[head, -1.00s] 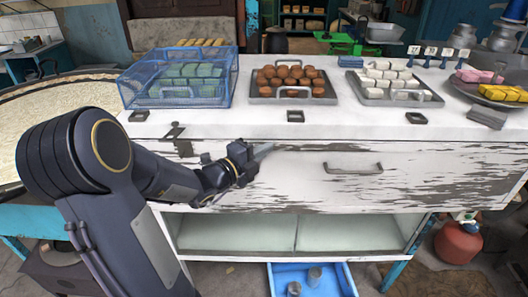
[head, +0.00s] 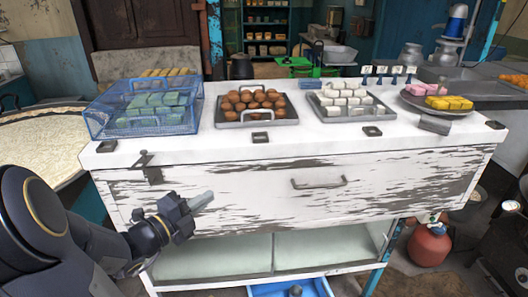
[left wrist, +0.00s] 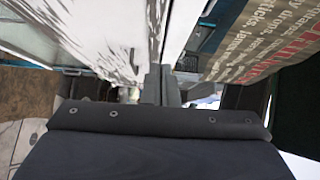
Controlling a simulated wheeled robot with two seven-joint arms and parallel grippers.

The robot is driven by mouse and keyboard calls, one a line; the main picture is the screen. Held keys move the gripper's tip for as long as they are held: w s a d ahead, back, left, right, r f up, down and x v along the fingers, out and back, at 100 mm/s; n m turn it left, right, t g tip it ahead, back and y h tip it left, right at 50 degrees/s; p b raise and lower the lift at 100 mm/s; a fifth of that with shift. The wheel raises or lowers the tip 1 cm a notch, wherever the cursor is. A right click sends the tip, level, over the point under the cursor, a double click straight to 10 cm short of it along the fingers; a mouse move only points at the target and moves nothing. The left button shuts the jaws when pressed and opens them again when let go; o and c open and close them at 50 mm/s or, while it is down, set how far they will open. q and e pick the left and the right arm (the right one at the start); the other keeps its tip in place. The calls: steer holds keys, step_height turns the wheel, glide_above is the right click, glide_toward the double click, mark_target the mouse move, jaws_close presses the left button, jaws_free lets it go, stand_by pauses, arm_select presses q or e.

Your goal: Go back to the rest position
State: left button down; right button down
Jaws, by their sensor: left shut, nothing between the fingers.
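My left gripper (head: 201,201) is in front of the white counter's worn front face, left of the drawer handle (head: 319,183). Its fingers are together with nothing between them. The gripper also shows in the left wrist view (left wrist: 161,84), with its fingers closed beside a white surface. My left arm (head: 60,235) comes in from the lower left. My right gripper is not in either view.
The white counter (head: 330,142) holds a blue mesh basket (head: 95,125), a tray of brown balls (head: 226,115), a tray of white pieces (head: 321,110) and a plate of sweets (head: 412,98). A red gas cylinder (head: 428,246) stands at right. A blue bin (head: 318,290) lies below.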

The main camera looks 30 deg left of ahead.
arm_select(q)
steer(key=s+d+m+g+h, duration=0.3)
steer(key=d+m+g+h, duration=0.35)
steer(key=d+m, duration=1)
steer(key=s+f+m+g+y, duration=0.1)
steer(key=s+m+y, duration=0.1)
steer(key=m, duration=0.9)
steer(key=s+d+f+m+g+y, duration=0.1)
steer(key=s+m, duration=0.4)
steer(key=m, duration=0.6)
steer(key=s+f+m+g+y, duration=0.2)
steer(key=s+m+g, duration=0.1)
steer(key=m, duration=0.9)
steer(key=shift+s+d+f+y, duration=0.25)
steer(key=shift+s+f+y, duration=0.05)
steer(key=shift+s+y, duration=0.1)
steer(key=shift+a, duration=0.1)
